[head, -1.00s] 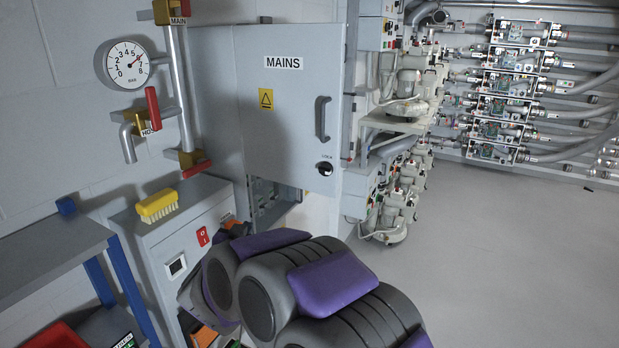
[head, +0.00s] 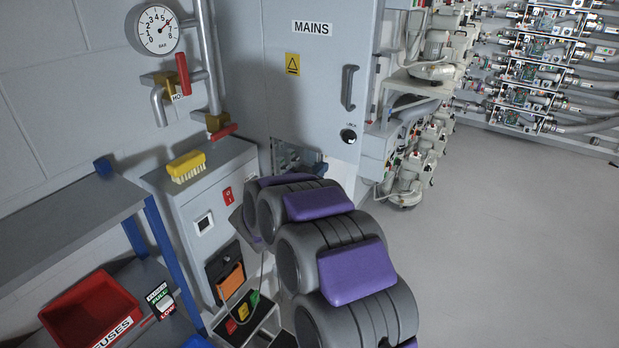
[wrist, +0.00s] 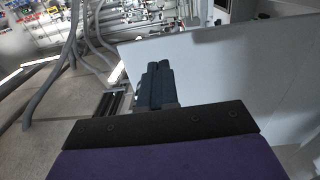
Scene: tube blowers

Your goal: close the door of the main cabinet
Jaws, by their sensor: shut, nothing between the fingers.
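The main cabinet's grey door (head: 318,85) carries a MAINS label (head: 312,28), a yellow warning sign (head: 292,64), a dark handle (head: 348,88) and a round lock (head: 348,136). It stands open, swung out from the wall. Part of the cabinet interior (head: 290,157) shows below its lower edge. In the wrist view, my gripper (wrist: 153,82) is shut and empty, its dark fingers pointing forward. A large pale panel (wrist: 215,75), apparently the door, lies just beyond and right of the fingers; I cannot tell if they touch.
A low grey cabinet with a yellow brush (head: 187,166) stands left of the door. A shelf with a red FUSES bin (head: 90,308) is at lower left. A gauge (head: 158,30) and pipe valves are on the wall. Pumps (head: 408,185) stand right; open floor (head: 500,240) lies beyond.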

